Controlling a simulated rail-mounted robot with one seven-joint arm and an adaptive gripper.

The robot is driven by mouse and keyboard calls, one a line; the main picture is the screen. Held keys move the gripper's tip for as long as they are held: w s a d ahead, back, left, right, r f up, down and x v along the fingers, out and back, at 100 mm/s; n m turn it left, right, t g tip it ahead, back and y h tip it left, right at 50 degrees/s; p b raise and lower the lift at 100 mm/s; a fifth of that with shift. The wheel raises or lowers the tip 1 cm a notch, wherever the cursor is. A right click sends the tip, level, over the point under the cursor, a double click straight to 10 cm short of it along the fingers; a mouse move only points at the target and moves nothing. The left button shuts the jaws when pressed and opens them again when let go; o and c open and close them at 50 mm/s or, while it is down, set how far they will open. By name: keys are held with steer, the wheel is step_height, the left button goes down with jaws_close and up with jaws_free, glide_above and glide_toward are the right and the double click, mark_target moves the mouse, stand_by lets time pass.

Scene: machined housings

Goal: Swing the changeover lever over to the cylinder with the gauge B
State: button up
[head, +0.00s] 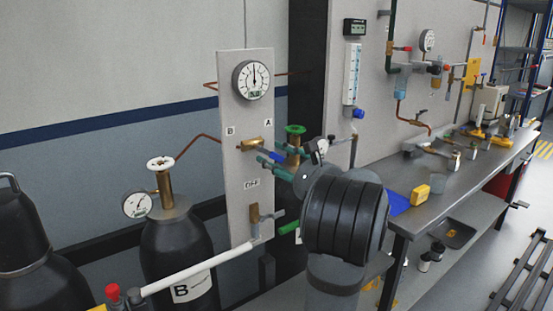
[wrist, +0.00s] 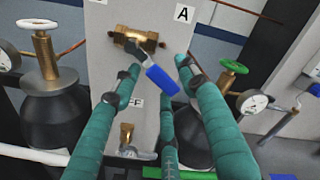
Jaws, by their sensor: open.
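The changeover valve is a brass body (wrist: 136,40) on a pale panel; it also shows in the head view (head: 252,145). Its lever has a blue handle (wrist: 162,80) that slants down and right, on the A label's side. My gripper (wrist: 157,72) is open, with teal fingers on either side of the handle; contact is not clear. In the head view my gripper (head: 264,160) is close to the panel. The cylinder marked B (head: 177,252), with white handwheel (head: 160,163) and gauge (head: 137,205), stands left of the panel. The other cylinder has a green handwheel (wrist: 232,67).
A round gauge (head: 253,80) sits high on the panel. A lower brass valve (wrist: 127,135) is near the OFF label. A steel bench (head: 440,185) with fittings extends right. A white pipe (head: 200,264) crosses in front of cylinder B.

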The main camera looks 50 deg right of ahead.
steer(key=c, duration=0.4)
jaws_close()
stand_by(0.5)
